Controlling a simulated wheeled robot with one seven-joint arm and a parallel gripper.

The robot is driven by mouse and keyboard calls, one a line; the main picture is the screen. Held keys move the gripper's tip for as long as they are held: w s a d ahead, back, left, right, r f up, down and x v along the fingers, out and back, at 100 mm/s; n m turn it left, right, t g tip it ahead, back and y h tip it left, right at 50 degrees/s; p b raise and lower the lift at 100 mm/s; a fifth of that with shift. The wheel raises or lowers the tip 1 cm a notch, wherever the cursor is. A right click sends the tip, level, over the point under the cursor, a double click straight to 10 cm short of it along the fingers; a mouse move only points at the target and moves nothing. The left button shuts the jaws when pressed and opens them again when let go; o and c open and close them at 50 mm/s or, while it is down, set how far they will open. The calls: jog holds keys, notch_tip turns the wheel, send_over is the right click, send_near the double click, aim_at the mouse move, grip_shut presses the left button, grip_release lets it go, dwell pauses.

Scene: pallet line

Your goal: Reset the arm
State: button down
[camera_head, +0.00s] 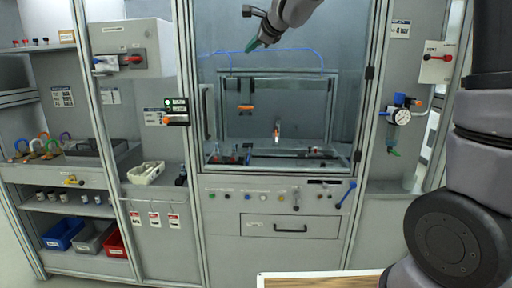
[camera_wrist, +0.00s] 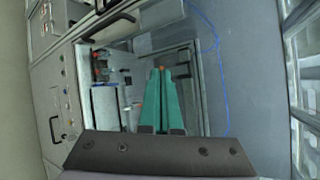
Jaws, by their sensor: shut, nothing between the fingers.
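My gripper (camera_head: 254,45) hangs near the top middle of the head view, in front of the upper part of a grey machine cabinet (camera_head: 195,232). Its green fingers point down and to the left. In the wrist view my gripper (camera_wrist: 162,70) shows its two green fingers with the tips together and nothing between them. Beyond the tips is the cabinet's open bay (camera_wrist: 196,98). My arm comes in from the top of the head view, and its thick links fill the right edge.
A blue cable (camera_head: 290,50) runs across the bay's upper part. A gauge (camera_head: 401,117) is on the right panel. A drawer (camera_head: 290,228) and a blue-handled lever (camera_head: 346,194) sit below the bay. Shelves with bins (camera_head: 62,235) stand left. A wood-topped surface (camera_head: 320,282) is at the bottom.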

jog(key=s+d+n+g, duration=0.1)
jog(key=s+d+n, duration=0.6)
jog(key=s+d, duration=0.5)
jog(key=s+d+f+n+g+h, duration=0.1)
jog(key=s+d+f+n+h, duration=0.1)
jog(key=s+d+f, duration=0.3)
jog(key=s+d+f+n+g+h, duration=0.2)
jog(key=s+d, duration=0.7)
jog(key=s, duration=0.5)
notch_tip(320, 180, down, 4)
jog(key=shift+s+d+r+n+h, duration=0.15)
jog(key=shift+d+n+h, duration=0.3)
jog(key=shift+n, duration=0.75)
